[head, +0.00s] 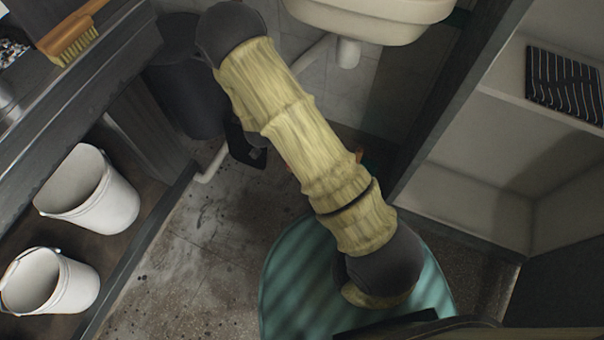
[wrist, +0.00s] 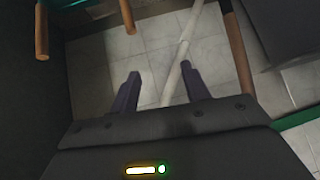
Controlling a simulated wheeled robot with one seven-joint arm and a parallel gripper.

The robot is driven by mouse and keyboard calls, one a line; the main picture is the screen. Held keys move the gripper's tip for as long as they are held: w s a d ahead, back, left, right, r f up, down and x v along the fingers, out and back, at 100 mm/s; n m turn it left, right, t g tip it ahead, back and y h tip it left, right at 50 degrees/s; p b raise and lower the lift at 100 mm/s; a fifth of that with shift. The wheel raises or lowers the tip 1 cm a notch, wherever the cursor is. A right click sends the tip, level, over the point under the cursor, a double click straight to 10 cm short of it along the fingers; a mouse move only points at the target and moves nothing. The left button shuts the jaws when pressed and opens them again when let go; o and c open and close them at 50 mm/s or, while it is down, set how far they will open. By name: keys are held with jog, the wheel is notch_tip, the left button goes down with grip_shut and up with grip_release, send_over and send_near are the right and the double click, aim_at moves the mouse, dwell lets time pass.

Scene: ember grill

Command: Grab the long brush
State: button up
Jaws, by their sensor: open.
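A brush with a wooden back and handle and pale bristles (head: 74,44) lies on the counter at the top left of the head view. My gripper (wrist: 160,72) is open, with its two dark fingers apart and no object held between them. In the wrist view, brown wooden handles stand or hang ahead: one at the left (wrist: 41,32), one at the top (wrist: 127,15) and a longer one at the right (wrist: 238,62). Their ends are cut off or hidden, so I cannot tell which belongs to a long brush. In the head view my arm hides much of that area.
A pale pipe (wrist: 176,72) runs behind the fingers over light floor tiles. Two white buckets (head: 105,200) (head: 60,285) stand on the lower shelf at left. A white sink (head: 370,12) is at the top. A shelf unit (head: 470,200) stands at right.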

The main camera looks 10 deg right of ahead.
jog(key=s+d+f+t+h+b, duration=0.1)
jog(key=s+f+t+h+b, duration=0.1)
jog(key=f+b, duration=1)
jog(key=s+d+f+n+t+h+b, duration=0.1)
jog(key=s+f+t+b, duration=0.4)
jog(key=f+b, duration=0.7)
notch_tip(320, 180, down, 15)
jog(key=shift+s+d+t+h, duration=0.15)
jog(key=shift+t+h, duration=0.55)
jog(key=b+x, duration=0.6)
jog(key=x, duration=0.6)
jog(key=shift+b, duration=0.35)
